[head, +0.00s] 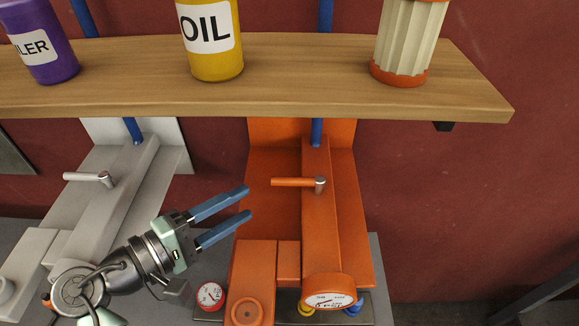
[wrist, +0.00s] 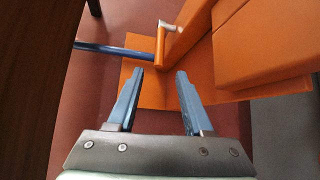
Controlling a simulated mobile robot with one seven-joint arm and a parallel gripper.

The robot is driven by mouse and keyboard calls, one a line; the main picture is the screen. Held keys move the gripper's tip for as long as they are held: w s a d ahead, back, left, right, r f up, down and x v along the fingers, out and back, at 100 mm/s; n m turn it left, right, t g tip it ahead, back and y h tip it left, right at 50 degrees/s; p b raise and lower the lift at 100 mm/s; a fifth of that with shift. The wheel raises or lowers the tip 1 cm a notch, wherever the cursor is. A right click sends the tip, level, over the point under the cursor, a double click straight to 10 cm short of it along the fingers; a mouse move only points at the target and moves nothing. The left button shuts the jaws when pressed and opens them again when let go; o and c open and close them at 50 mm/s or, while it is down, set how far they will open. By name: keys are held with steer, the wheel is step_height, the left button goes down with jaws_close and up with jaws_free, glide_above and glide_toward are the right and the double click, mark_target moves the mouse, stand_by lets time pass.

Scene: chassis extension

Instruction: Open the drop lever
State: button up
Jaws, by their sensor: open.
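An orange lever (head: 297,182) with a silver pivot sticks out to the left from the upright of the orange unit (head: 345,210) in the head view. In the wrist view the orange lever (wrist: 160,48) shows beyond my fingertips, a little above the gap between them. A grey lever (head: 88,177) of the same shape sits on the grey unit (head: 125,200) at left. My gripper (head: 247,202) is open and empty, its blue fingers pointing right. It is left of and slightly below the orange lever, apart from it. Which lever is the drop lever cannot be told.
A wooden shelf (head: 290,97) runs above the units, carrying a purple bottle (head: 45,45), a yellow oil can (head: 212,62) and a ribbed cream filter (head: 405,45). Gauges (head: 328,298) sit at the orange unit's base. The red wall at right is clear.

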mark_target(280, 183)
steer(key=p+x, duration=0.3)
steer(key=x, duration=0.7)
steer(key=shift+s+r, duration=0.1)
steer(key=shift+r, duration=0.1)
steer(key=shift+w+d+f, duration=0.2)
steer(key=shift+w+d, duration=0.1)
steer(key=shift+w, duration=0.05)
steer(key=shift+s, duration=0.1)
jaws_close()
stand_by(0.5)
